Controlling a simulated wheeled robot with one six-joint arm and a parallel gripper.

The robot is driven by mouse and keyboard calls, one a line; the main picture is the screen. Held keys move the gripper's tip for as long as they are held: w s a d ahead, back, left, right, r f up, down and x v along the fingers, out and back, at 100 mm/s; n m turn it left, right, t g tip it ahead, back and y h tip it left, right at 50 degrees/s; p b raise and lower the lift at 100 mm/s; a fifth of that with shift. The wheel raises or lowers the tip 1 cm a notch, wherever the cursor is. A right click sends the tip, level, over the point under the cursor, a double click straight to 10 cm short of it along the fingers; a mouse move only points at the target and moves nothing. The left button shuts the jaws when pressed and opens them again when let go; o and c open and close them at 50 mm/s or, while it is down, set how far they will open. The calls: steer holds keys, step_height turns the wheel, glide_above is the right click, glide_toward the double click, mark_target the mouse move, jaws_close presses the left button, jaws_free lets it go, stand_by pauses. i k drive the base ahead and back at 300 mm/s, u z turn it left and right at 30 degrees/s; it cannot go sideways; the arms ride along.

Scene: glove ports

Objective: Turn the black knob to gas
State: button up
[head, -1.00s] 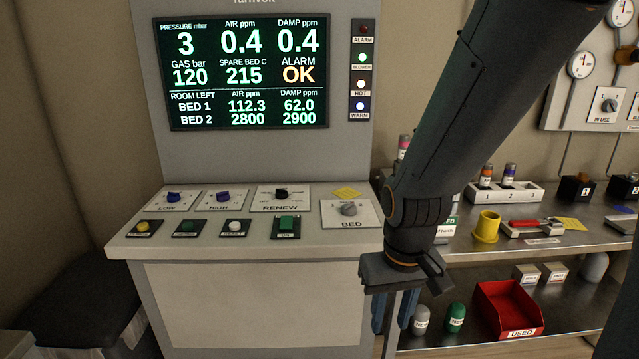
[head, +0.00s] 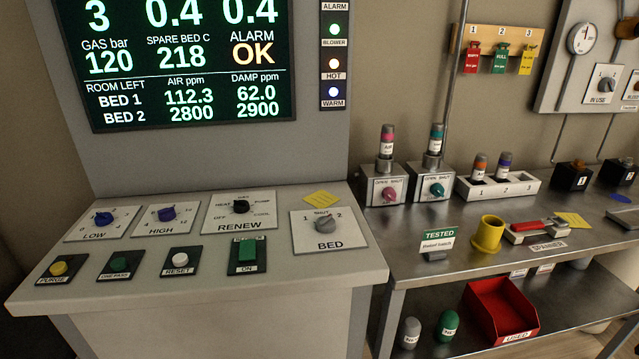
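The black knob (head: 240,206) sits on the white RENEW plate (head: 222,225) on the sloping console top, in the back row. Small labels around it read OFF, HEAT, PUMP and COOL; one at the top is too small to read surely. Which label the knob points to is hard to tell. My gripper is not in the head view, and nothing covers the knob.
Blue LOW (head: 104,218) and HIGH (head: 167,213) knobs are left of it, a grey BED knob (head: 326,224) right. Several buttons, including a green ON switch (head: 247,252), line the front. A metal bench (head: 400,236) with valves stands right.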

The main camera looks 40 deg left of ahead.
mark_target(241, 206)
steer(key=z, duration=0.15)
steer(key=k, duration=1.1)
steer(key=u, duration=1.8)
steer(key=i, duration=0.3)
